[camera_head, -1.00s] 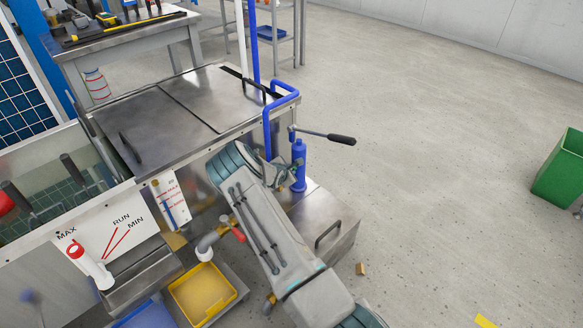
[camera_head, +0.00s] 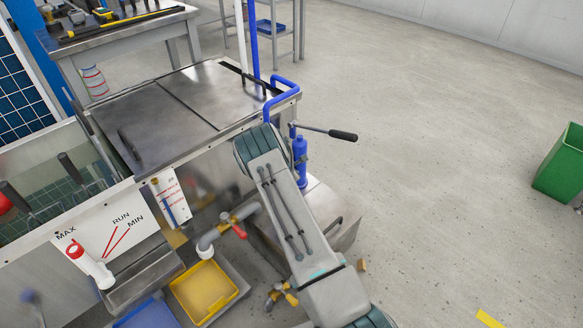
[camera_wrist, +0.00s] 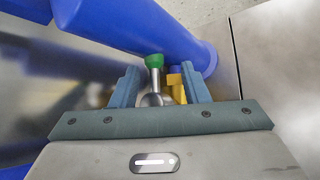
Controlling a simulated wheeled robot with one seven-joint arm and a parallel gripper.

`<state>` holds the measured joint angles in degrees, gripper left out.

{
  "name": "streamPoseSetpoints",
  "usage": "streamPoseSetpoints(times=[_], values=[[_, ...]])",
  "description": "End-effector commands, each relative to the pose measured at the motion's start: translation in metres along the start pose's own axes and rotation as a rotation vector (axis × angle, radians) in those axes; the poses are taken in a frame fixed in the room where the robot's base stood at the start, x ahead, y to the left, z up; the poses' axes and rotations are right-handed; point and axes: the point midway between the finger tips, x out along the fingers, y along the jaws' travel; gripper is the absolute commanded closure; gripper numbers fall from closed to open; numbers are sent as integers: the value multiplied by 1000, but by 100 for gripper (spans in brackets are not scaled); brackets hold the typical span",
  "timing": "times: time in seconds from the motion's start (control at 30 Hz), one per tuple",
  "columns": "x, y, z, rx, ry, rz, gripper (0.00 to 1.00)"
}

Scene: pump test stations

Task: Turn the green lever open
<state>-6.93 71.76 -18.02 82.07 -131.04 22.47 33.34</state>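The green lever shows in the wrist view as a green knob (camera_wrist: 154,61) on a metal stem. It stands between the two blue-grey fingers of my gripper (camera_wrist: 160,88), with a gap on each side. The gripper is open and does not visibly touch the lever. A yellow part (camera_wrist: 176,86) sits just right of the stem, partly behind the right finger. In the head view my own arm hides the gripper, and I do not see the green lever there.
A thick blue pipe (camera_wrist: 130,32) crosses just beyond the fingertips. In the head view a black-handled rod (camera_head: 342,135) sticks out beside a blue cylinder (camera_head: 300,150). A red-handled valve (camera_head: 239,231) and yellow tray (camera_head: 204,290) are left of my arm. Floor is open at right.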

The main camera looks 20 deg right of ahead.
Motion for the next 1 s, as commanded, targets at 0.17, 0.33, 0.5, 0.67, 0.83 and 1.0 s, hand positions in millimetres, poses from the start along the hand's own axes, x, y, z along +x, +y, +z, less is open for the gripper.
streamPoseSetpoints(times=[0.17,0.33,0.5,0.67,0.83,1.0], values=[[-3,4,-1,0,0,5,59],[-18,5,2,2,-2,5,59],[-49,5,3,3,-2,4,59],[-82,4,3,2,-1,3,59],[-114,2,3,2,0,2,59],[-133,0,2,2,-1,1,59]])
